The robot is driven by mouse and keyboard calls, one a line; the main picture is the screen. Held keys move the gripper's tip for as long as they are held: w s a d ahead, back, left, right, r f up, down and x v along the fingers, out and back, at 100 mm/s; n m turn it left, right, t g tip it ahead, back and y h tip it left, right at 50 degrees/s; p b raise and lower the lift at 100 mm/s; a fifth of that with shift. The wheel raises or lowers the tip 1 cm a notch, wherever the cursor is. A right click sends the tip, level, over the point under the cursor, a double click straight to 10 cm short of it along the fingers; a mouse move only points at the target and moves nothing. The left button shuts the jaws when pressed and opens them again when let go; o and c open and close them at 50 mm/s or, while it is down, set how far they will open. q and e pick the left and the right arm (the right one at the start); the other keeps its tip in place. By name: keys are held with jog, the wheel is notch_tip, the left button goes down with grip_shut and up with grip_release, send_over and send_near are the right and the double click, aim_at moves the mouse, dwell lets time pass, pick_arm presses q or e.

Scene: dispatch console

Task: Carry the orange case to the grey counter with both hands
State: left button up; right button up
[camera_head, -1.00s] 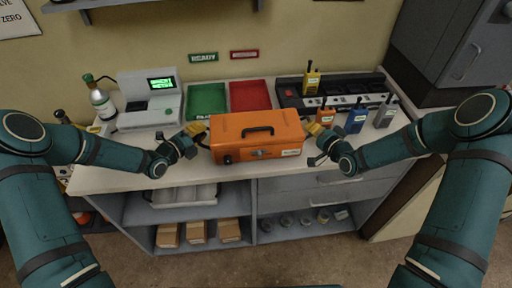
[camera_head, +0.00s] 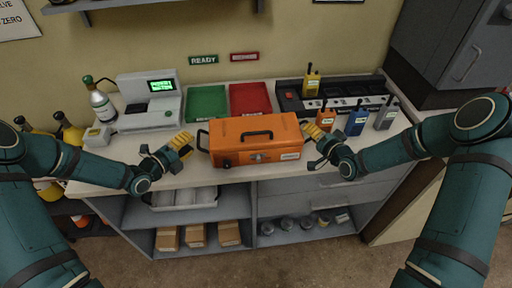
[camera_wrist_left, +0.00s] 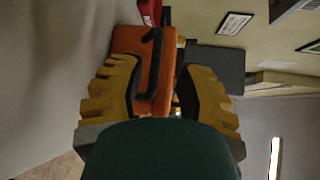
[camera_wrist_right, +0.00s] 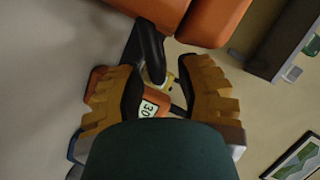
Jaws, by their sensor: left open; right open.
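The orange case (camera_head: 255,140) rests level near the front edge of the counter with the pale top (camera_head: 350,155). It has a black top handle and black side handles. My left gripper (camera_head: 184,144) is open and empty, just left of the case. In the left wrist view, the case (camera_wrist_left: 130,42) and its black side handle (camera_wrist_left: 153,68) show beyond the spread fingers. My right gripper (camera_head: 314,138) is open at the case's right end. In the right wrist view, the case (camera_wrist_right: 212,20) is at the top, and a black handle (camera_wrist_right: 151,50) reaches toward the finger gap.
Behind the case are a green tray (camera_head: 207,103) and a red tray (camera_head: 250,96). A charger rack (camera_head: 345,90) and several radios, including a blue one (camera_head: 357,121), stand close to my right gripper. A grey device (camera_head: 150,105) and a bottle (camera_head: 101,103) stand left.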

pick_arm(q)
jog(key=v, duration=0.5)
jog(key=shift+s+a+r, duration=0.1)
jog(key=shift+s+a, duration=0.15)
jog(key=shift+s, duration=0.1)
jog(key=shift+s+a, duration=0.1)
pick_arm(e)
jog(key=shift+s+d, duration=0.15)
jog(key=shift+s, duration=0.05)
jog(key=v, duration=1.1)
jog(key=shift+s, duration=0.3)
jog(key=shift+d, duration=0.1)
